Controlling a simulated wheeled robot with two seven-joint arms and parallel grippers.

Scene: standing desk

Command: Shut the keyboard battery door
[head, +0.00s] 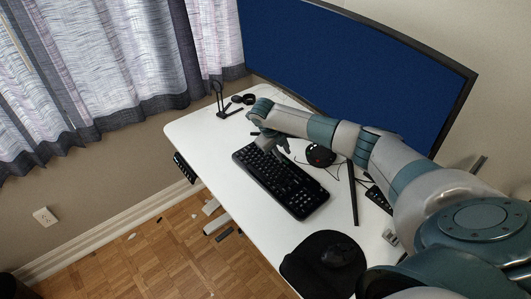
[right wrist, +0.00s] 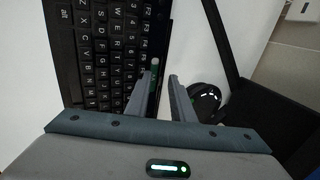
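The black keyboard (head: 290,187) lies on the white desk, and its keys (right wrist: 100,55) fill the left of the right wrist view. My right gripper (head: 268,146) is over the keyboard's far end. In the right wrist view its two fingers (right wrist: 165,74) are apart with a gap between them, at the keyboard's back edge. A small green cylinder with a pale tip, which looks like a battery (right wrist: 155,70), shows at that edge beside the left finger. I cannot make out the battery door; the finger may hide it. My left gripper is not in view.
A large monitor (head: 350,65) stands along the desk's back. A dark round device (head: 320,155) with cables sits behind the keyboard. A mouse on a black pad (head: 305,262) is at the near end. A small black stand (head: 222,105) is at the far end. White desk (head: 215,150) is bare left of the keyboard.

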